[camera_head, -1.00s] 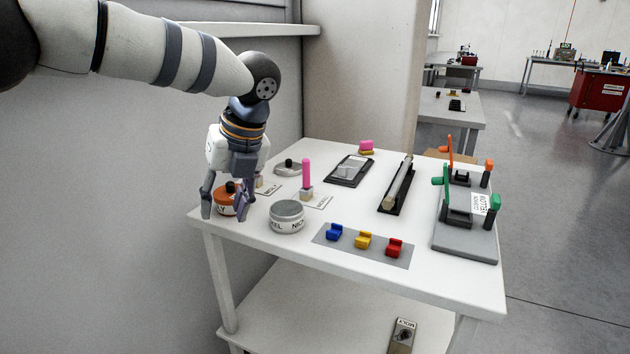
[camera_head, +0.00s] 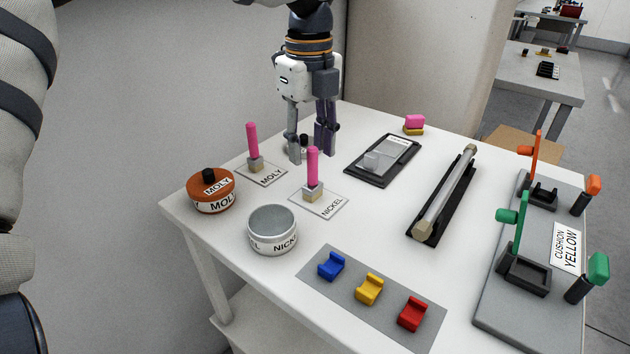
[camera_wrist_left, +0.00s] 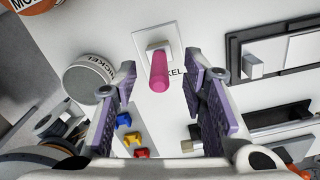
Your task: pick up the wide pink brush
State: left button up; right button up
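I cannot surely tell which is wider. My left gripper (camera_head: 309,158) points down, open and empty, just behind the NICKEL brush in the head view. In the left wrist view, the NICKEL brush (camera_wrist_left: 160,73) shows between the spread purple-padded fingers (camera_wrist_left: 162,82), seemingly untouched. My right gripper is out of view.
The orange-lidded MOLY jar (camera_head: 214,195) and grey NICKEL jar (camera_head: 273,232) stand front left. Blue, yellow and red rests sit on a grey mat (camera_head: 345,302). A black tray (camera_head: 358,174), a rod in a black holder (camera_head: 428,239) and a grey fixture (camera_head: 500,318) are rightward.

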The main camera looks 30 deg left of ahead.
aim_at(312, 184)
pick_arm(q)
jog(key=f, duration=0.5)
jog(key=shift+s+d, duration=0.2)
jog(key=shift+d, duration=0.1)
jog(key=shift+r, duration=0.1)
grip_shut()
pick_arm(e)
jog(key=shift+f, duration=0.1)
pick_arm(q)
notch_tip(312, 184, up, 3)
jog(key=shift+w+r, duration=0.1)
jog(key=shift+w, duration=0.05)
jog(key=s+r+p, duration=0.1)
jog(key=s+r, duration=0.4)
jog(key=s, duration=0.2)
jog(key=s+a+r+p, duration=0.1)
jog(key=s+r, duration=0.3)
jog(key=s, duration=0.3)
jog(key=shift+r, duration=0.4)
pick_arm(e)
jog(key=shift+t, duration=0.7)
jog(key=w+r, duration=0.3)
